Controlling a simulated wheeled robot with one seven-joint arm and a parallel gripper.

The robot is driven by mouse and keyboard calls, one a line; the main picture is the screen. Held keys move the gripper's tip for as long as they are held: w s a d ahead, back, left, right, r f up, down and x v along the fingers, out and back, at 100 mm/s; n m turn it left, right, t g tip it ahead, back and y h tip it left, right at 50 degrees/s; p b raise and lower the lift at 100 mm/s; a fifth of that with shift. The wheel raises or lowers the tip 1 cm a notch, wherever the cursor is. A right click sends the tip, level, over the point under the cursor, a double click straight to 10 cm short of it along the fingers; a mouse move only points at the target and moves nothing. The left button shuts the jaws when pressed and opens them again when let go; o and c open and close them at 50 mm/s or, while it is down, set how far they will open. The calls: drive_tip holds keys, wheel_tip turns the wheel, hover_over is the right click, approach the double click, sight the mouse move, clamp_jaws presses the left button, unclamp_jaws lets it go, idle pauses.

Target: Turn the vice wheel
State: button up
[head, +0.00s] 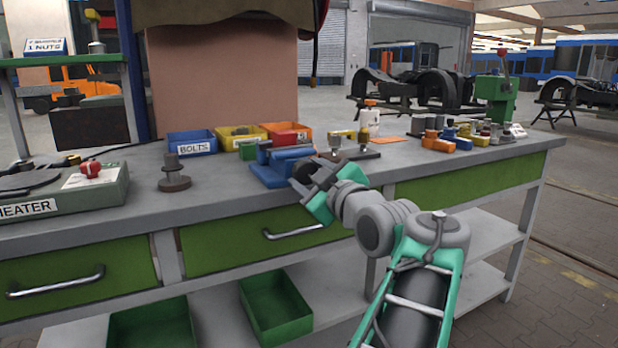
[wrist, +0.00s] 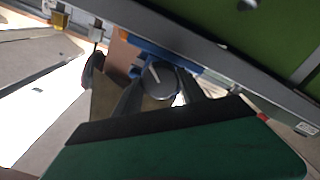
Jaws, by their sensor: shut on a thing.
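My gripper (head: 312,182) is at the front of the vice, in front of the bench edge. In the wrist view its two fingers (wrist: 158,94) stand either side of the wheel and are shut on it.
A blue bin (head: 191,146) labelled BOLTS and a yellow bin (head: 235,137) stand behind the vice. A dark stepped stand (head: 174,182) is to its left. Several coloured blocks stand on the right of the bench top (head: 420,165). A green drawer (head: 250,240) is below the gripper.

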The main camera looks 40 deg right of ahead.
drive_tip(key=o, duration=1.4)
drive_tip(key=p+v, duration=0.1)
drive_tip(key=v, duration=0.6)
drive_tip(key=shift+s+a, duration=0.2)
drive_tip(key=shift+s, duration=0.2)
